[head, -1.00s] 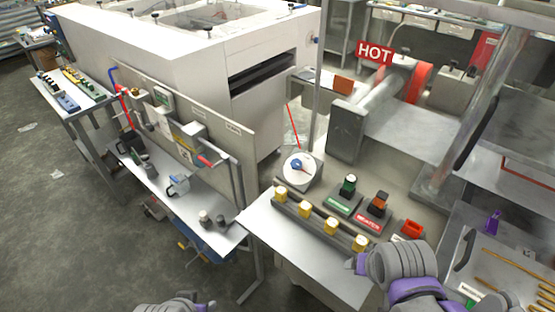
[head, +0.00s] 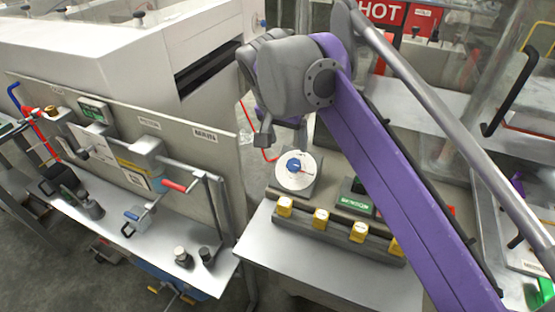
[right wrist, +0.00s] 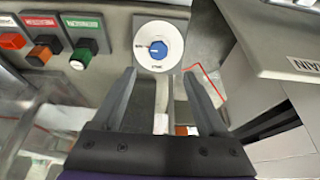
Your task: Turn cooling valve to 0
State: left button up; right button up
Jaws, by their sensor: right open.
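The blue knob (head: 293,166) sits at the centre of a round white dial (head: 288,182) on a grey mount at the corner of the bench. In the right wrist view the knob (right wrist: 158,50) and dial (right wrist: 167,67) show straight ahead; the small print is too blurred to read. My right gripper (head: 281,140) hangs just above and behind the dial in the head view, fingers pointing down. In the right wrist view the gripper (right wrist: 158,73) is open and empty, its fingers to either side of the knob and apart from it. My left gripper is out of view.
Yellow blocks (head: 320,218) line a dark rail in front of the dial. A green-labelled switch (head: 356,198) stands to its right, partly behind my arm. A grey panel marked MAIN (head: 205,135) stands left. A red line (head: 247,118) runs behind the dial.

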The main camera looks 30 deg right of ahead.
aim_at(294, 163)
jog(key=b+x, duration=0.2)
jog(key=x, duration=0.8)
jog(key=shift+s+d+b, duration=0.1)
jog(key=shift+d+b, duration=0.05)
jog(key=shift+b, duration=0.15)
jog(key=shift+c, duration=0.3)
grip_shut()
